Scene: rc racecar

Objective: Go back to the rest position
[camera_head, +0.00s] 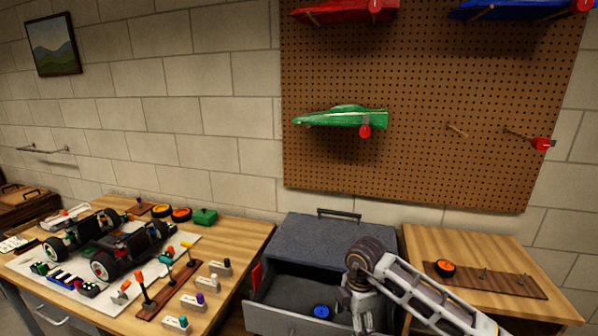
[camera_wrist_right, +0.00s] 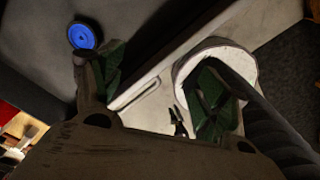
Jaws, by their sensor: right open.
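My right arm comes in from the lower right in the head view, and its gripper (camera_head: 362,316) points down at the front of the open drawer (camera_head: 270,318). The fingertips are hidden at the lower edge there. The disc also shows near the left finger in the right wrist view (camera_wrist_right: 82,36). My left gripper is not in view.
A grey cabinet (camera_head: 335,240) stands above the drawer. The left table (camera_head: 235,250) holds a car chassis (camera_head: 120,245) and several tools. The right table (camera_head: 450,240) holds a pegged board (camera_head: 510,284) with an orange-black wheel (camera_head: 445,268). A green car body (camera_head: 342,117) hangs on the pegboard.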

